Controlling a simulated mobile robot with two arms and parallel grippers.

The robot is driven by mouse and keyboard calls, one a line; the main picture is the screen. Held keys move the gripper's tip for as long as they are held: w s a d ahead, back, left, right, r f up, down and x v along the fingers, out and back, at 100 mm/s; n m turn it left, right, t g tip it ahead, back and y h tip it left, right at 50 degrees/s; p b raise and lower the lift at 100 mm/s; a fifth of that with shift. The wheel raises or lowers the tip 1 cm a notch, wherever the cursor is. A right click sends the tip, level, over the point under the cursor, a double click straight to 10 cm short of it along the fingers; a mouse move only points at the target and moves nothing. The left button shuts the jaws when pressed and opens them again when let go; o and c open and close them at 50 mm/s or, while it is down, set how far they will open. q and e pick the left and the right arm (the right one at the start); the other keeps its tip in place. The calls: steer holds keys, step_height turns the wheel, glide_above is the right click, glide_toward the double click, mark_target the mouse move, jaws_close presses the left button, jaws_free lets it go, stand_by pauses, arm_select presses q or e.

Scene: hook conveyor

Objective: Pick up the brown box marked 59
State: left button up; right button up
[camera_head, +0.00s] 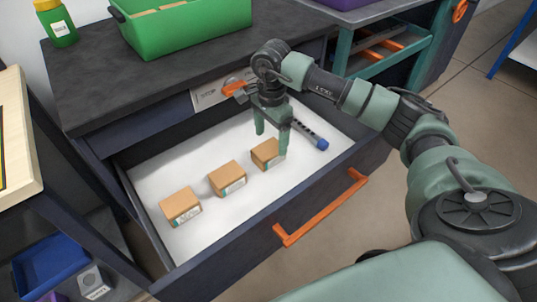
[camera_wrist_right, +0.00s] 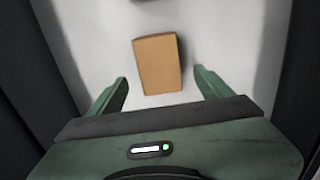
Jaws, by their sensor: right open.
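Three small brown boxes stand in a row on the white floor of an open drawer. The near-left box (camera_head: 181,206), the middle box (camera_head: 227,178) and the far-right box (camera_head: 267,154) carry white labels too small to read, so I cannot tell which is marked 59. My right gripper (camera_head: 271,140) is open above the far-right box, with its fingers pointing down and partly in front of it. In the right wrist view one brown box (camera_wrist_right: 158,64) lies ahead of and between the open fingertips (camera_wrist_right: 160,88), apart from both. My left gripper is not in view.
The drawer (camera_head: 140,170) has dark walls and an orange handle (camera_head: 320,210) at its front. A blue-capped dark tube (camera_head: 311,134) lies at its right end. A green bin (camera_head: 185,28) and a green bottle (camera_head: 57,24) stand on the dark worktop above.

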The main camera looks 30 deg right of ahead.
mark_target(271, 147)
step_height(271, 147, down, 5)
steer(key=shift+r, duration=0.1)
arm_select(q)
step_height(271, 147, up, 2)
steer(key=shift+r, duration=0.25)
arm_select(e)
steer(key=shift+c, duration=0.3)
steer(key=c, duration=1.5)
steer(key=shift+o, duration=0.2)
steer(key=shift+r, duration=0.1)
